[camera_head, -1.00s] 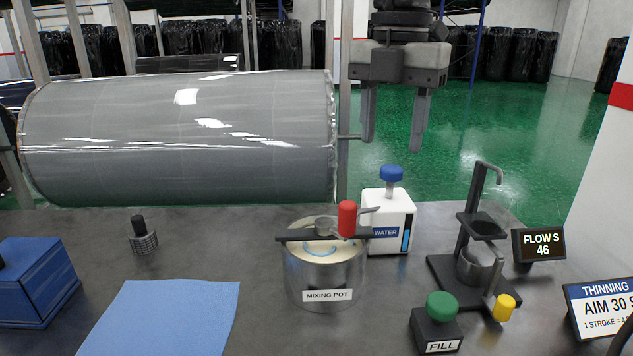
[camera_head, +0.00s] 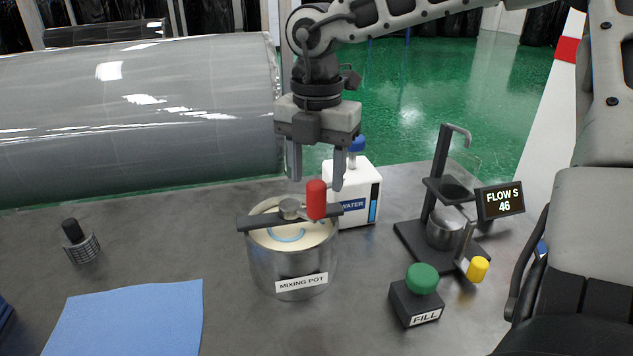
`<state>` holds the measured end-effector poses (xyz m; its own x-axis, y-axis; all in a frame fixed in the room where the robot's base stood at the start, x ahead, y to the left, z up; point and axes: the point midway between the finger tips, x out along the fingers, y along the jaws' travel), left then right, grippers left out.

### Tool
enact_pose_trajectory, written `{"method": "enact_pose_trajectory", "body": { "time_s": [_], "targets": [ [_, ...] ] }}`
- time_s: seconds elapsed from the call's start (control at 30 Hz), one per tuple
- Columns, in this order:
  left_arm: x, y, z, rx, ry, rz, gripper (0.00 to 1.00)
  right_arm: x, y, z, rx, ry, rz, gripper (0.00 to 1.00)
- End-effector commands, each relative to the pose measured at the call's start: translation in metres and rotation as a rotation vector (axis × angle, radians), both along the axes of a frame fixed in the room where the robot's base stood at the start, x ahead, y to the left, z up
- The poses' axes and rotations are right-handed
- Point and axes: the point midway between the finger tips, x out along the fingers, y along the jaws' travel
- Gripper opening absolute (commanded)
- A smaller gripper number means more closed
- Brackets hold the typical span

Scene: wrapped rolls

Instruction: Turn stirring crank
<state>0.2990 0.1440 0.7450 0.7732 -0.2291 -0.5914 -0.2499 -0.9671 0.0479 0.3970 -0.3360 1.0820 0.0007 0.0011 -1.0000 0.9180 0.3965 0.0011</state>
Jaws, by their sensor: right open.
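The mixing pot (camera_head: 290,262) is a metal pot with a pale liquid inside, standing on the grey table. A dark bar crosses its top, with a stirring crank (camera_head: 290,208) at the middle and a red crank handle (camera_head: 316,199) standing upright at the right side of the rim. My right gripper (camera_head: 316,182) points down just above and behind the red handle. Whether the fingers touch the handle cannot be told. My left gripper is not in view.
A white water jug (camera_head: 357,190) with a blue cap stands behind the pot, partly hidden by my gripper. A flow cup stand (camera_head: 440,225), a display (camera_head: 500,201) and a green FILL button (camera_head: 422,279) are to the right. A blue cloth (camera_head: 125,318) lies front left.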

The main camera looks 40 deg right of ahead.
Motion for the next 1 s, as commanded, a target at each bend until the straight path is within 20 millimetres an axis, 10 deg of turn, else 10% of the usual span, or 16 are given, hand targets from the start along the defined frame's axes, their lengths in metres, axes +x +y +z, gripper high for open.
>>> {"method": "enact_pose_trajectory", "body": {
  "time_s": [0.57, 0.77, 1.0],
  "targets": [
    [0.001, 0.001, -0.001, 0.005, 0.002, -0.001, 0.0, 0.0, 0.0, -0.03, 0.0, 0.0, 0.0, 0.5],
    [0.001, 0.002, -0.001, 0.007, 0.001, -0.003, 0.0, 0.0, 0.0, -0.029, 0.0, 0.0, 0.0, 0.0],
    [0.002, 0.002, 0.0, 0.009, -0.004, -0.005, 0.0, -0.002, -0.004, -0.029, 0.0, -0.001, 0.005, 0.0]
  ]
}}
